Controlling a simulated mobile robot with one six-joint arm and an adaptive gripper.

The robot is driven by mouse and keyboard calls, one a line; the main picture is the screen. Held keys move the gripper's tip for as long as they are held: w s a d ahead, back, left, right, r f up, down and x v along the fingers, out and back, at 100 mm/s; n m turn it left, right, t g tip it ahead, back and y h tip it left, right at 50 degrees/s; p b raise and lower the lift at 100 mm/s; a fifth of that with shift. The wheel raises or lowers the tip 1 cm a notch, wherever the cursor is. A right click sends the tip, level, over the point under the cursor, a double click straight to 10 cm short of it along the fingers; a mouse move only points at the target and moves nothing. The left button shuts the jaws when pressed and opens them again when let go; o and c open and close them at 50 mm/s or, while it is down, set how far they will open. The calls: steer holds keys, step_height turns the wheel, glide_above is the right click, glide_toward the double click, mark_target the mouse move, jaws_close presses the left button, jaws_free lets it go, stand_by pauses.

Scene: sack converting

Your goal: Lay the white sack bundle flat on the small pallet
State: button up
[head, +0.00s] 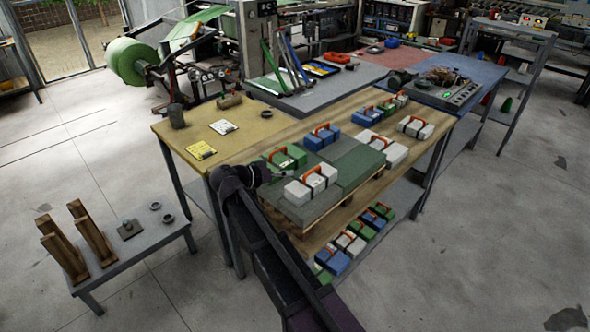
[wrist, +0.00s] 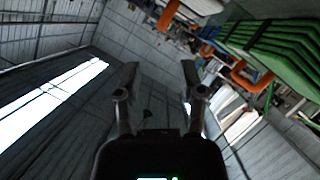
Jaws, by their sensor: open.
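Several white sack bundles show in the head view. One white sack bundle (head: 312,186) with a red-orange handle rests at the near left corner of the small pallet (head: 362,166), which has a grey-green top and wooden edges. Another white bundle (head: 382,150) sits at its far right side, and a third white bundle (head: 416,127) is farther back on the table. My gripper (head: 272,175) is just left of the near white bundle, apart from it as far as I can tell. In the wrist view my gripper (wrist: 160,78) is open, with nothing between its fingers.
A green bundle (head: 286,158) lies beside the near white one, close to my gripper. Blue bundles (head: 320,136) stand behind. More bundles (head: 352,243) fill the lower shelf. A low bench (head: 140,247) stands at left. The tan table top (head: 180,133) has free room at left.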

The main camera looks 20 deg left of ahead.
steer(key=shift+v, duration=0.95)
steer(key=w+d+f+g, duration=0.1)
steer(key=d+f+g, duration=0.15)
steer(key=d, duration=0.65)
steer(key=w+d+f+g+y, duration=0.1)
steer(key=d+f+g, duration=0.15)
steer(key=d, duration=0.75)
steer(key=w+d+f+g, duration=0.1)
steer(key=d+f+g, duration=0.15)
steer(key=d, duration=0.65)
steer(key=s+d+f+g+y, duration=0.2)
steer(key=s+d, duration=0.3)
steer(key=d, duration=0.6)
steer(key=s+d+f+g+y, duration=0.2)
steer(key=s+d+y, duration=0.3)
steer(key=d, duration=0.6)
steer(key=shift+s+f, duration=0.25)
steer(key=shift+f, duration=0.35)
